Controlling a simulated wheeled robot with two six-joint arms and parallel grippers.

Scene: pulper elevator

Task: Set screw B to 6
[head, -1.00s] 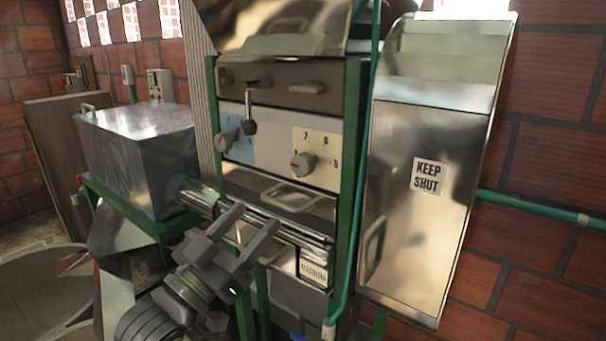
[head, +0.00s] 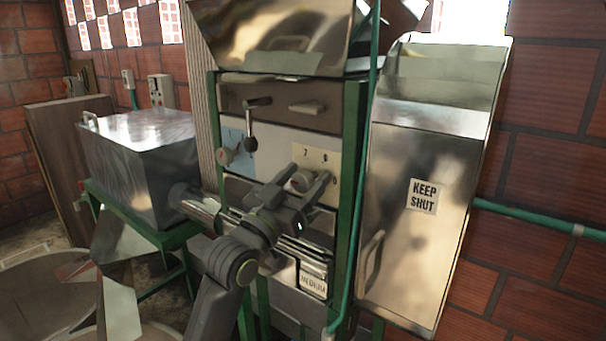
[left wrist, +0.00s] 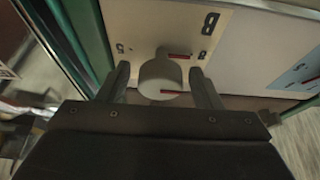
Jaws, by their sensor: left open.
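Screw B appears to be the round grey knob (head: 300,182) on the cream number plate (head: 312,155) at the right of the machine's front. Digits show around it, and the fingers partly cover it in the head view. In the left wrist view the knob (left wrist: 160,78) sits between my fingers, with red marks on it pointing right in the picture. A large B is printed on the plate (left wrist: 180,20). I cannot tell which number the mark meets. My left gripper (head: 311,180) is open around the knob, with a gap on each side (left wrist: 158,75). My right gripper is not in view.
A second knob (head: 226,155) on a blue plate (head: 237,140) and a black-ended lever (head: 250,140) are left of the plate. A green pipe (head: 357,190) runs upright just right of it. A metal KEEP SHUT door (head: 400,260) stands farther right.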

